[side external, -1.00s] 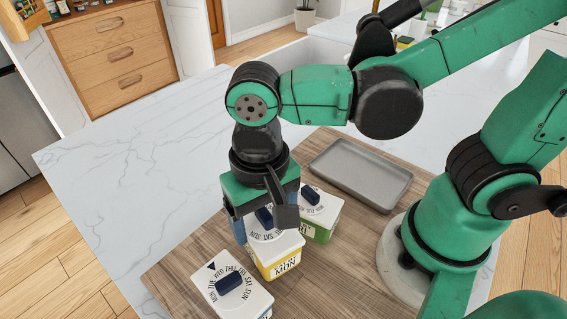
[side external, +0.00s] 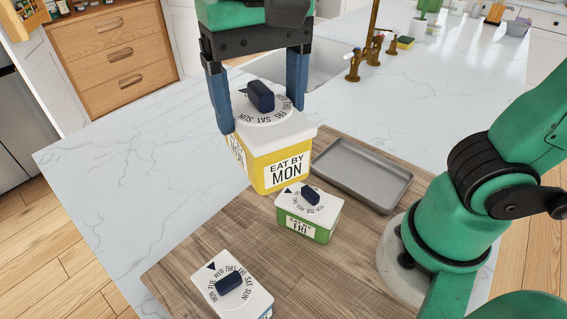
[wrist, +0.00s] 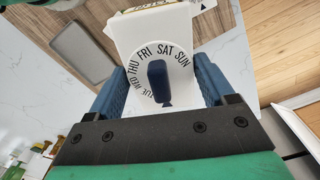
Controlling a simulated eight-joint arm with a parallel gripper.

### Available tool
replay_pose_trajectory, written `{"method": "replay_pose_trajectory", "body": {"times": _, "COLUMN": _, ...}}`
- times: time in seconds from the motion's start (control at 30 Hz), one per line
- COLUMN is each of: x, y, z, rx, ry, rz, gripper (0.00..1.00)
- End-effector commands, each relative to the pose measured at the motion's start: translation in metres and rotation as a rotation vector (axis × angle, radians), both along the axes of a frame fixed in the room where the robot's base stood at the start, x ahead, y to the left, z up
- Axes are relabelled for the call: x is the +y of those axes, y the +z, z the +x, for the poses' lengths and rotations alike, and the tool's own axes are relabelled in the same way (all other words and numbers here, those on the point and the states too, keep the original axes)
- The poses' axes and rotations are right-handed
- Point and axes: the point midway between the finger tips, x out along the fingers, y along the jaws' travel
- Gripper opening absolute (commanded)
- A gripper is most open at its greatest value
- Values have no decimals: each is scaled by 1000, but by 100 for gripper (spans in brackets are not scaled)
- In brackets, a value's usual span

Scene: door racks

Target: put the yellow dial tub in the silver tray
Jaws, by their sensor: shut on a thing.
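The yellow dial tub (side external: 280,170) has a white lid with a dark blue knob and a label reading "EAT BY MON". My gripper (side external: 258,105) is shut on it, with blue fingers on opposite sides of the lid, and holds it up above the wooden board. In the wrist view, the tub's white lid (wrist: 180,90) and dial sit between the fingers (wrist: 163,92). The silver tray (side external: 362,172) lies empty on the board, to the right of the tub in the side view. It also shows at the upper left of the wrist view (wrist: 85,52).
A green dial tub (side external: 308,218) labelled "FRI" stands on the wooden board (side external: 205,240), just in front of the tray. Another white-lidded dial tub (side external: 232,290) stands at the board's front. Marble counter (side external: 130,160) lies clear at the left. A sink and brass taps (side external: 365,50) are behind.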

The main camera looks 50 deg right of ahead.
Motion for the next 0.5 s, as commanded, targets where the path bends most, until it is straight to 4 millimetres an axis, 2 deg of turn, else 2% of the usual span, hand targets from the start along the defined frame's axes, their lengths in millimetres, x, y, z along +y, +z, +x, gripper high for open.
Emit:
{"method": "replay_pose_trajectory", "body": {"times": 0.27, "x": -86, "y": 4, "z": 23, "rx": -1, "ry": -411, "rz": 0, "gripper": 0}}
{"method": "replay_pose_trajectory", "body": {"times": 0.5, "x": -169, "y": 6, "z": 11, "rx": -2, "ry": -814, "rz": -1, "gripper": 0}}
